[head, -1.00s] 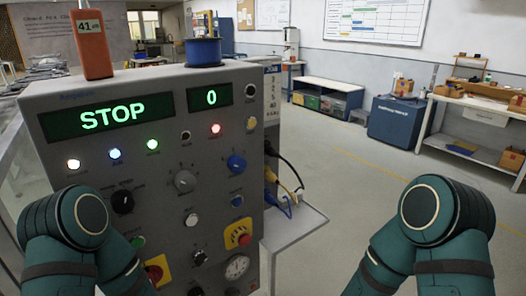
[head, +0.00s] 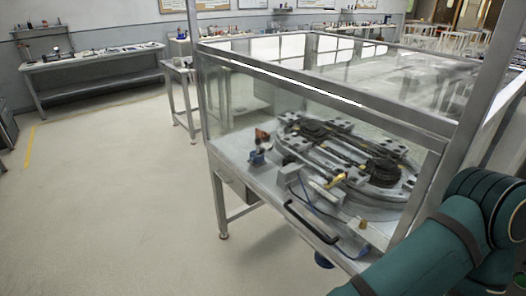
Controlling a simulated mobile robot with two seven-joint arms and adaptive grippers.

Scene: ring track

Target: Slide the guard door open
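The guard door looks like the clear panel (head: 236,112) on the near side of a metal-framed enclosure, centre to right in the head view. A black bar handle (head: 311,223) sits low on this side. The panel appears to span the near side, but its clear surface makes its exact edges hard to tell. Behind it lies the ring track (head: 345,152), an oval metal track with blocks and dark parts. My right arm's teal links show at the lower right, in front of the enclosure's right part. Neither gripper is in view.
The enclosure stands on a metal table with a leg (head: 221,205) at its left corner. Open floor (head: 120,215) lies to the left.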

